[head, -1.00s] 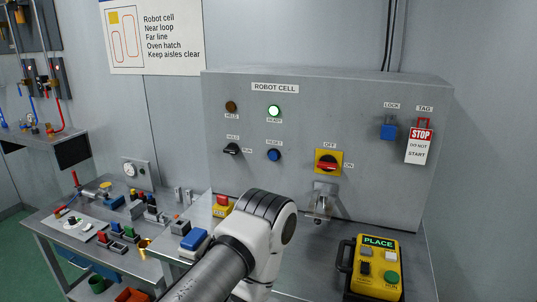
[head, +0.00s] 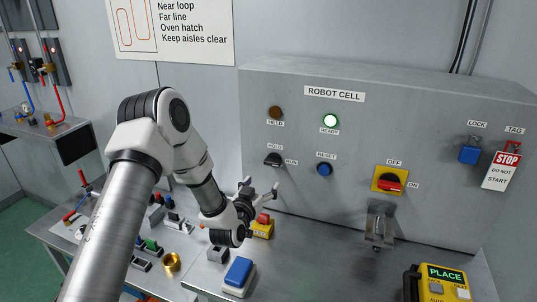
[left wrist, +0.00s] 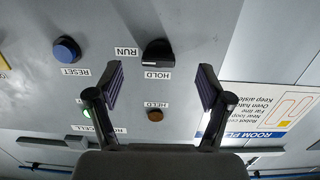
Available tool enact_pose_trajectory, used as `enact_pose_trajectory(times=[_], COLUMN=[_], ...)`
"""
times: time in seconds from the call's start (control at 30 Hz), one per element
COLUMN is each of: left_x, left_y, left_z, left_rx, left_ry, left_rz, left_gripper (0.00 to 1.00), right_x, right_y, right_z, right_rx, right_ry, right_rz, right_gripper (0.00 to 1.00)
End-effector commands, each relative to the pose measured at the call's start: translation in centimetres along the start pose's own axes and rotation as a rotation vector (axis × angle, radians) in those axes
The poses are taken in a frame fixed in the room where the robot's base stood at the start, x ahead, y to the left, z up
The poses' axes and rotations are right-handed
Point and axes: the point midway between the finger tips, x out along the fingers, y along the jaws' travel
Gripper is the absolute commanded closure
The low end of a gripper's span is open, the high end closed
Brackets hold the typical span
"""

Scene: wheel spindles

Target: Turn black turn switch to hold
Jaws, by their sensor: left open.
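The black turn switch (head: 274,160) is on the grey ROBOT CELL panel, with HOLD above it and RUN at its right. Its handle looks roughly level, on the RUN side, but its pointer is too small to read surely. My left gripper (head: 260,188) is open and empty, below the switch and apart from it. In the left wrist view the panel appears upside down; the switch (left wrist: 157,51) lies ahead, beyond the gap between the open fingers (left wrist: 160,75). My right gripper is not in view.
Above the switch are the dark amber HELD lamp (head: 275,113) and lit green READY lamp (head: 330,120). The blue RESET button (head: 324,169) and red-yellow OFF/ON switch (head: 390,182) lie right. A red-and-yellow button box (head: 262,228) and blue-topped box (head: 238,275) stand below.

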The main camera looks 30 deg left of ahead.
Motion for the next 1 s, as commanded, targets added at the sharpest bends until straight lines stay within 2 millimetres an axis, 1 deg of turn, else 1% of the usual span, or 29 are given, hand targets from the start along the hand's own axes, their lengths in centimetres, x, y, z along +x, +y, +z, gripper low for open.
enact_pose_trajectory(times=[0.03,0.1,0.17,0.4,0.5,0.6,0.8,0.87,0.9,0.97,1.0], left_x=[0.4,1.0,1.8,6.3,7.6,8.2,8.3,8.3,8.3,8.3,8.3], left_y=[-0.5,-0.8,-0.8,-0.8,-0.8,-0.8,-0.8,-0.8,-0.8,-0.8,-0.8], left_z=[-1.1,-1.8,-2.0,-2.2,-2.1,-2.0,-1.9,-1.9,-1.9,-1.9,-1.9], left_rx=[0.000,0.002,0.005,0.005,0.004,0.002,0.001,0.001,0.001,0.001,0.001], left_ry=[0.032,0.051,0.053,0.050,0.049,0.048,0.047,0.047,0.047,0.047,0.047], left_rz=[-0.009,-0.015,-0.015,-0.013,-0.014,-0.014,-0.014,-0.014,-0.014,-0.014,-0.013], left_gripper=[0.21,0.21,0.21,0.21,0.21,0.21,0.21,0.42,0.56,0.78,0.81], right_x=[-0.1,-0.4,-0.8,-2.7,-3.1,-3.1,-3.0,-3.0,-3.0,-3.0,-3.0], right_y=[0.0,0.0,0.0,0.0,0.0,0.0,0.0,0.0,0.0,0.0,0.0], right_z=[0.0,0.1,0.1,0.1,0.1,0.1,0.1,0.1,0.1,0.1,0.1], right_rx=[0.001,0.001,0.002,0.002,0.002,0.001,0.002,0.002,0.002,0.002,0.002], right_ry=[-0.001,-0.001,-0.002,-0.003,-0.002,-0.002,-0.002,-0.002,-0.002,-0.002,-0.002], right_rz=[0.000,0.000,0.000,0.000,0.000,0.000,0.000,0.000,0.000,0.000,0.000], right_gripper=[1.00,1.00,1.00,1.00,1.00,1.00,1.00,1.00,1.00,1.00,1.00])
